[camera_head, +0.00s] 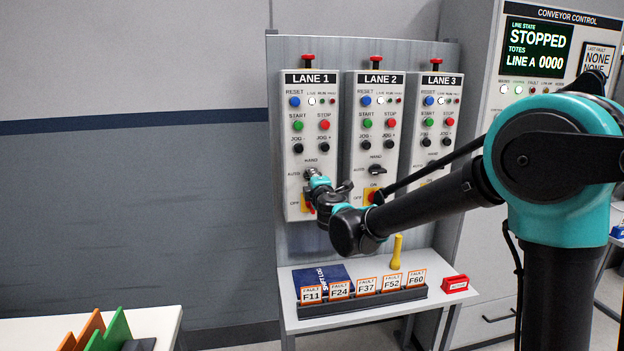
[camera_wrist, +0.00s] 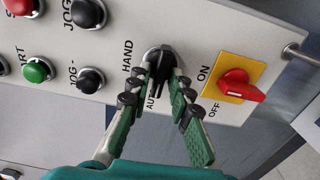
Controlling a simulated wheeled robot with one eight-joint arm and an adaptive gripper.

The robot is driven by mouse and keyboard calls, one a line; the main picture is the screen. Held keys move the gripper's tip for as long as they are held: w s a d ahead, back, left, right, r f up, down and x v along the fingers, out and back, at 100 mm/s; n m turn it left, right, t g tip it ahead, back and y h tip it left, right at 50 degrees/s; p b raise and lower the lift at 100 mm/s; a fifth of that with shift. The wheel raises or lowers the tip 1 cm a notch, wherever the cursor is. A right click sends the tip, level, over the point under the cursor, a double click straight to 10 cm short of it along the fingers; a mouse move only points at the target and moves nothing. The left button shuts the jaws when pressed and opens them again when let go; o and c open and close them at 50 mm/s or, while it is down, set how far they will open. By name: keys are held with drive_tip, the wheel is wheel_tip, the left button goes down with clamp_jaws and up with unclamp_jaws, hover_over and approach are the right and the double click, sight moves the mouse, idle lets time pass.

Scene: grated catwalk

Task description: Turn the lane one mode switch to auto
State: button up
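The lane one panel (camera_head: 296,135) is at the left of the row, headed LANE 1. Its black mode switch (camera_wrist: 160,59) has a HAND label at its left in the wrist view and a partly covered AUTO label below it. The knob's handle lies along the line toward AUTO; its exact pointing is hard to tell. My gripper (camera_wrist: 162,77) reaches the switch, with one finger on each side of the handle. The fingers stand apart, with small gaps beside the handle; no firm contact shows. In the head view my gripper (camera_head: 312,175) covers most of this switch.
A red on/off switch (camera_wrist: 240,86) on a yellow plate sits close to my right finger. Black jog buttons (camera_wrist: 90,80) are at the left. LANE 2 (camera_head: 374,130) and LANE 3 panels stand beside. A shelf (camera_head: 345,322) with fault cards (camera_head: 366,286) is below.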

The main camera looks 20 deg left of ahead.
drive_tip(key=shift+o, duration=0.6)
drive_tip(key=v, duration=1.2)
drive_tip(key=w+d+f+m+g+h, duration=0.1)
drive_tip(key=d+f+m+h, duration=0.35)
drive_tip(key=d, duration=0.65)
drive_tip(key=w+d+f+m+g+h, duration=0.1)
drive_tip(key=d+f+m+h, duration=0.3)
drive_tip(key=d, duration=0.7)
drive_tip(key=w+d+f+m+h, duration=0.2)
drive_tip(key=d+f+m+h, duration=0.3)
drive_tip(key=d, duration=0.6)
drive_tip(key=s+d+f+m+g+y, duration=0.1)
drive_tip(key=s+d+f+m+g, duration=0.4)
drive_tip(key=d, duration=0.3)
drive_tip(key=s+d+f+m+g+y, duration=0.1)
drive_tip(key=s+d+f+m+g, duration=0.1)
drive_tip(key=s+f, duration=0.3)
drive_tip(key=s+d+f+m+g+y, duration=0.2)
drive_tip(key=s+f+m, duration=0.2)
drive_tip(key=s, duration=0.7)
wheel_tip(320, 180, down, 2)
drive_tip(key=shift+s+d+f, duration=0.1)
drive_tip(key=shift+s+d, duration=0.15)
drive_tip(key=shift+s, duration=0.05)
